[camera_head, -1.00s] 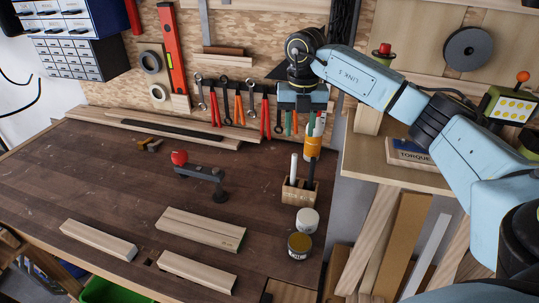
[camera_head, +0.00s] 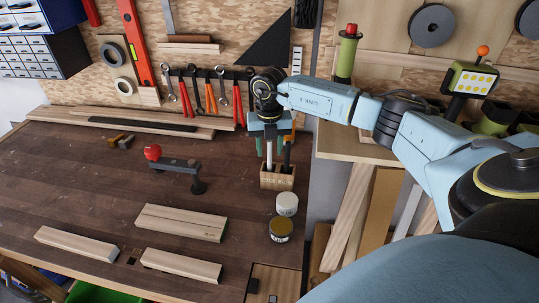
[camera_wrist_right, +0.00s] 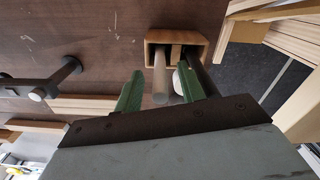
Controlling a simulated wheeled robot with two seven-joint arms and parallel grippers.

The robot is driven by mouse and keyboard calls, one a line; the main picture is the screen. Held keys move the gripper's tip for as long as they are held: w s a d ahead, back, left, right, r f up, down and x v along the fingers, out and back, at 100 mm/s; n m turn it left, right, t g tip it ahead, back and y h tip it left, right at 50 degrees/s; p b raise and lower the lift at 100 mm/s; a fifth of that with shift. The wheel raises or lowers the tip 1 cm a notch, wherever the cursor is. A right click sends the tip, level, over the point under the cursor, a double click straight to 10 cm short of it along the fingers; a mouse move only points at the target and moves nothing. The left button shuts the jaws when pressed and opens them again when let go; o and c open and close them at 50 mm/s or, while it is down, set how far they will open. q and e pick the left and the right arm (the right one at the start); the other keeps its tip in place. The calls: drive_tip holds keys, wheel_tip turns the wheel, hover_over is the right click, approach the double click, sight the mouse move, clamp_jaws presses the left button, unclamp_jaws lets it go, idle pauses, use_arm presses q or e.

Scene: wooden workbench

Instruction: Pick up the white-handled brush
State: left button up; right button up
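The white-handled brush (camera_head: 269,154) stands upright in a small wooden holder (camera_head: 277,182) at the right end of the workbench. My right gripper (camera_head: 271,146) is above the holder, pointing down, with its fingers on either side of the pale handle. In the right wrist view, the open green fingers (camera_wrist_right: 159,76) flank the pale handle (camera_wrist_right: 160,82), with visible gaps. The brush's upper end is hidden by the gripper in the head view. A dark-handled tool (camera_head: 286,157) stands beside it in the same holder. My left gripper is not in view.
A white-lidded jar (camera_head: 287,203) and a dark jar with a yellowish top (camera_head: 281,229) stand in front of the holder. A red-knobbed clamp (camera_head: 176,163) and wooden blocks (camera_head: 181,222) lie to the left. Tools hang on the wall behind.

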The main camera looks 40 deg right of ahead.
drive_tip(key=shift+f, duration=0.5)
clamp_jaws()
